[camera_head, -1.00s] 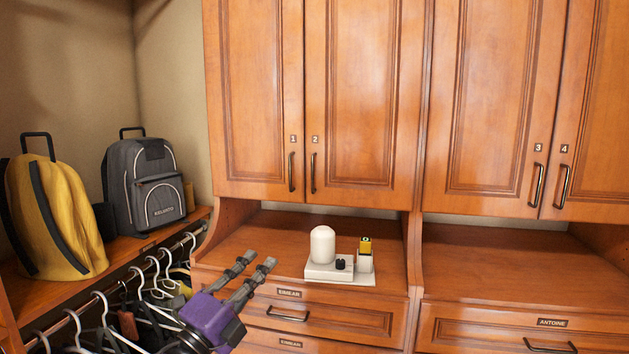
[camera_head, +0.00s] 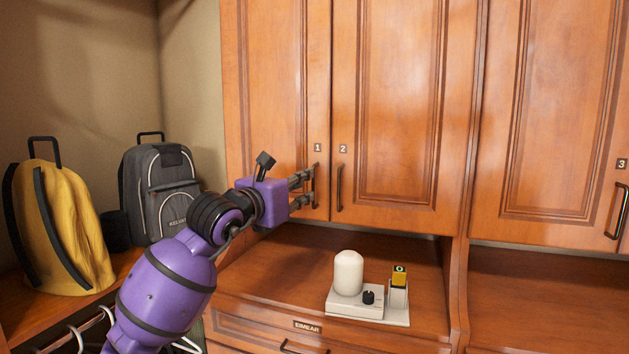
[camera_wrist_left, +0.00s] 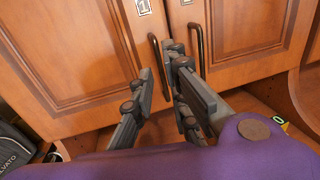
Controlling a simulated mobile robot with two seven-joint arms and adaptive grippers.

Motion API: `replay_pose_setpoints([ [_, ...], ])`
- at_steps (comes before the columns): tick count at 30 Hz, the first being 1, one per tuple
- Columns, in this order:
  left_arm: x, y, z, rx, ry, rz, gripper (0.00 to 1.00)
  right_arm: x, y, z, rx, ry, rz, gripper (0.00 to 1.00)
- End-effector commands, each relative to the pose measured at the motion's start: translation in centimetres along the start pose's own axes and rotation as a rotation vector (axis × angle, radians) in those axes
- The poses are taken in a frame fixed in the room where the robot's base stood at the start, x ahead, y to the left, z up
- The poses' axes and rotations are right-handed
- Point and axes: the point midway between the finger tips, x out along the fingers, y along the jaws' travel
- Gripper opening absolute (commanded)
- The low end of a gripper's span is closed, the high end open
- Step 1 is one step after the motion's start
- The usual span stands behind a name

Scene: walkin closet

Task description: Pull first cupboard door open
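The first cupboard door (camera_head: 276,110) is wooden, bears the number 1 and is shut. Its dark upright bar handle (camera_head: 315,185) is at the door's lower right; it also shows in the left wrist view (camera_wrist_left: 157,62). My left gripper (camera_head: 304,188) is raised at this handle. In the left wrist view its fingers (camera_wrist_left: 160,75) are apart, with the handle in the gap between them. I cannot tell whether either finger touches it. My right gripper is in neither view.
Door 2 (camera_head: 395,110), with its own handle (camera_head: 340,187), is shut close on the right. Backpacks (camera_head: 62,225) (camera_head: 160,190) stand on the left shelf.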

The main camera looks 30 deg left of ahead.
Motion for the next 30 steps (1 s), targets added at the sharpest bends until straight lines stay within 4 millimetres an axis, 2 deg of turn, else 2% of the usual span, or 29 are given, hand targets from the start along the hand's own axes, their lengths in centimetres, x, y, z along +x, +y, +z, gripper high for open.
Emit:
replay_pose_setpoints([
  [6,3.5,0.0,0.4,-0.003,-0.003,-0.001,0.14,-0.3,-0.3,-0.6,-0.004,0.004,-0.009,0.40],
  [12,5.2,-0.1,0.1,-0.001,-0.001,-0.003,0.14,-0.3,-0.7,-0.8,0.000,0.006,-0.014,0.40],
  [20,5.4,-0.1,0.0,-0.001,0.000,-0.003,0.14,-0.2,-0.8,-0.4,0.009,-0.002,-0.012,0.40],
  [24,5.4,-0.1,0.0,-0.001,0.000,-0.003,0.00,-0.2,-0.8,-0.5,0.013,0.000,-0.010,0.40],
  [30,5.4,-0.1,0.0,-0.001,-0.001,-0.003,0.00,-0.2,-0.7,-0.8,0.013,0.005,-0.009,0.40],
])
